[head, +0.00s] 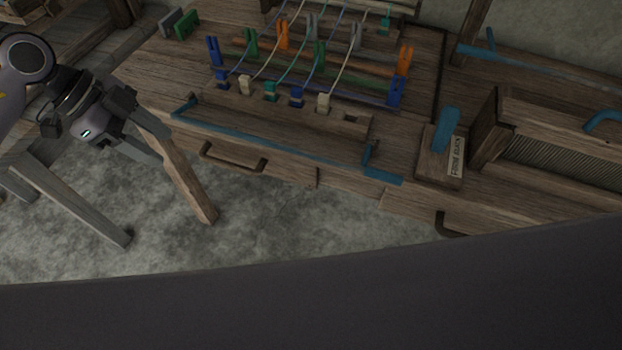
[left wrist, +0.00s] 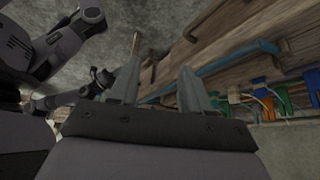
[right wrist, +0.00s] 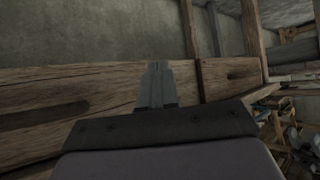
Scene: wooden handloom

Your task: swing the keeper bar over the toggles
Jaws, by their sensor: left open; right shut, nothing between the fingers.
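The blue keeper bar (head: 275,143) runs along the front edge of the loom's wooden table, with a raised end at each side. It also shows in the left wrist view (left wrist: 222,60), beyond the fingers. The toggles (head: 270,90), in blue, cream and teal, stand in a row on a wooden rail behind the bar, with cords running back from them. The bar lies in front of them, not over them. My left gripper (head: 156,145) is open and empty, just left of the bar's left end. My right gripper (right wrist: 156,68) is shut and empty, seen only in the right wrist view.
Blue, green and orange pegs (head: 282,36) stand behind the toggles. A drawer handle (head: 232,158) sits below the bar. A wooden block with a blue lever (head: 446,130) stands at right, beside a slatted frame (head: 560,160). A wooden beam (right wrist: 50,110) lies before my right gripper.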

